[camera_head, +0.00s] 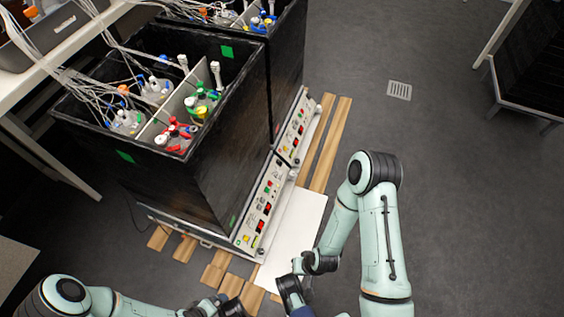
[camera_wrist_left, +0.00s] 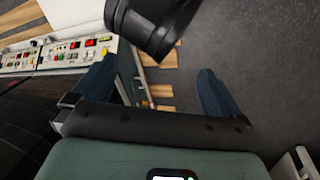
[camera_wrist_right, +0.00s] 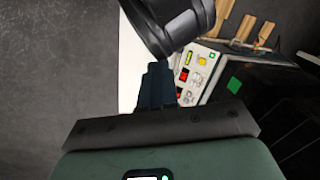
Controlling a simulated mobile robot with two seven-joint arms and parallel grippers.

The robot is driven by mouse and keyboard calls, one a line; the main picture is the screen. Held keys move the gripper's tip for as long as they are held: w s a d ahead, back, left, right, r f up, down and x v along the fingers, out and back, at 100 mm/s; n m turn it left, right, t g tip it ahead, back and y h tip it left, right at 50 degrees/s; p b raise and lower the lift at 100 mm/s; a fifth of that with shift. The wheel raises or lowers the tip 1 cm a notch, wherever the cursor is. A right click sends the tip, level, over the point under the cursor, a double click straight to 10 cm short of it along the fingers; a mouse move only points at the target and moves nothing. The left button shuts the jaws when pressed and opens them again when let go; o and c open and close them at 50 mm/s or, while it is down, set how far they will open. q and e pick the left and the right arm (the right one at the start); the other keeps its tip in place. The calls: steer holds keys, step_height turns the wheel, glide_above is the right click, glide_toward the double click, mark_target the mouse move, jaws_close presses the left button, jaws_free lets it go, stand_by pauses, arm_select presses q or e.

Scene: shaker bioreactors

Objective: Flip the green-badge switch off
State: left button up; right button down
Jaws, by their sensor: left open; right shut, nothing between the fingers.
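The near control panel (camera_head: 262,210) is a light strip along the foot of a black shaker box, with red displays and small coloured knobs. A green badge (camera_head: 233,220) sits at its lower left; a green square also shows in the right wrist view (camera_wrist_right: 234,85). Which tiny control is the badge's switch, and its position, I cannot tell. My right gripper (camera_wrist_right: 157,72) is shut and empty, apart from the panel (camera_wrist_right: 196,75) in the head view. My left gripper (camera_wrist_left: 155,90) is open and empty, with panels (camera_wrist_left: 50,54) beyond it at the left.
A second panel (camera_head: 297,128) continues behind the near one. Bottles with coloured caps and tubing (camera_head: 180,130) stand in the open-topped boxes. A white board (camera_head: 297,235) and wooden slats (camera_head: 325,150) lie on the floor beside the panels.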

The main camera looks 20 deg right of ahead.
arm_select(q)
steer(key=s+d+r+g+p, duration=0.1)
steer(key=s+r+p, duration=0.1)
steer(key=r+p, duration=0.6)
steer(key=s+d+r+g+h+p, duration=0.1)
steer(key=s+d+r+p, duration=0.1)
steer(key=r+p, duration=0.6)
steer(key=shift+s+r+m+g, duration=0.35)
steer(key=shift+s+r, duration=0.25)
steer(key=shift+s, duration=0.25)
arm_select(e)
steer(key=s+a+r+g, duration=0.1)
steer(key=s+r, duration=0.1)
steer(key=r, duration=0.6)
steer(key=s+a+r+g+y, duration=0.1)
steer(key=s+a+r, duration=0.1)
steer(key=r, duration=0.7)
steer(key=shift+s+n+g, duration=0.3)
steer(key=shift+s+g, duration=0.1)
steer(key=shift+s, duration=0.45)
